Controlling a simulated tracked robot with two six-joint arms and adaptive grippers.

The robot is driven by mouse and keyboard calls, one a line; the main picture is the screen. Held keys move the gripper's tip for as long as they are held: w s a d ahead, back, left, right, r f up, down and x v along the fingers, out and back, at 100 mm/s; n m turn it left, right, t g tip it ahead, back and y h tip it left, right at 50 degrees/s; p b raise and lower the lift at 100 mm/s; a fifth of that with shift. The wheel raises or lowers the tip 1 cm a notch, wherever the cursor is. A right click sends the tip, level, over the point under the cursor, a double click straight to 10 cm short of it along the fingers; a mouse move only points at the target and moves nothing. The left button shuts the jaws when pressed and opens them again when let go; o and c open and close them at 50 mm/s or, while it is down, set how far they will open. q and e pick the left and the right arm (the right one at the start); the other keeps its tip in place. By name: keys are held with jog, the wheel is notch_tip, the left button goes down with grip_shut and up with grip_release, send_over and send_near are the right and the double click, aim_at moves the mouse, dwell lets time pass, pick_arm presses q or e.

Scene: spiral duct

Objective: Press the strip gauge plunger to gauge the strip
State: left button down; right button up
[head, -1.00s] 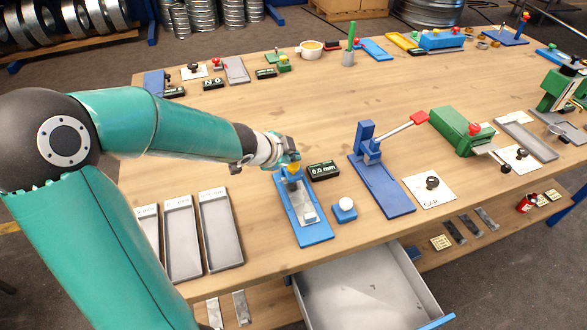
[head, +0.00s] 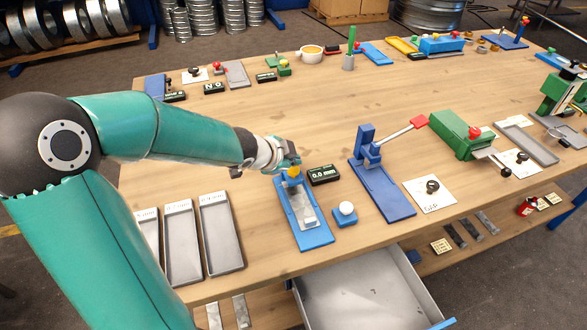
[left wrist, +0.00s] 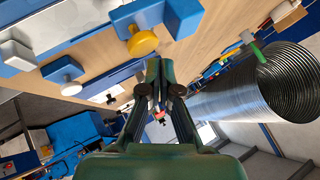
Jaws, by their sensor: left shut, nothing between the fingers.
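The strip gauge (head: 318,240) is a blue base with a yellow plunger (head: 294,173) at its far end. The plunger also shows in the left wrist view (left wrist: 143,43). A grey metal strip (head: 305,212) lies on the base. A black display (head: 323,175) beside it reads 0.0 mm. My left gripper (head: 287,158) is just behind and left of the plunger in the head view, partly overlapping it. In the wrist view the shut, empty fingers (left wrist: 157,72) are beside the plunger; whether they touch it is unclear. My right gripper is out of view.
A blue block with a white button (head: 345,213) stands right of the gauge. Beyond it is a blue lever device with a red handle (head: 418,121). Grey trays (head: 220,235) lie to the left. An open drawer (head: 365,295) sticks out below the front edge. The table's middle is clear.

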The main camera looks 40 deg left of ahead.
aim_at(292, 171)
pick_arm(q)
jog(key=shift+f+b, duration=0.35)
jog(key=shift+f, duration=0.05)
jog(key=shift+f+b, duration=0.8)
jog(key=shift+f, duration=0.05)
dwell(1.0)
jog(key=shift+r, duration=0.15)
jog(key=shift+r+p, duration=1.15)
jog(key=shift+p, duration=0.1)
notch_tip(292, 171, up, 5)
jog(key=p, duration=0.5)
dwell(0.5)
